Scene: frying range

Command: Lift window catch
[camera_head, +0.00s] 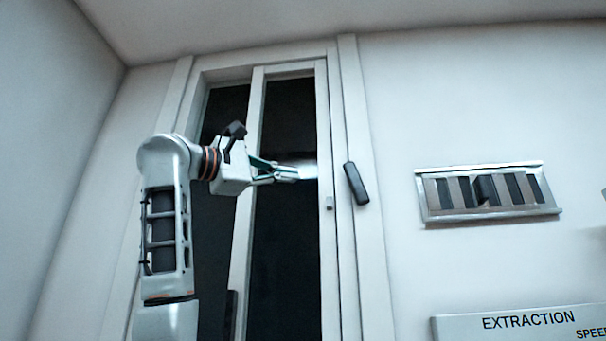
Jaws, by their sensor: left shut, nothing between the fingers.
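The window (259,110) has a pale frame and dark panes, and stands left of centre in the head view. A black handle-like piece (356,184), which looks like the catch, sits tilted on the right frame post. A small grey fitting (329,203) is on the sash edge to its left. My left gripper (305,173) is shut and empty. Its tips are in front of the sash's right edge, left of the black piece and apart from it in the picture. My right gripper is not in view.
A metal-framed vent with slats (487,193) is on the wall at right. A panel marked EXTRACTION (520,322) is at the lower right. The pale wall between window and vent is bare. A side wall (50,150) stands at far left.

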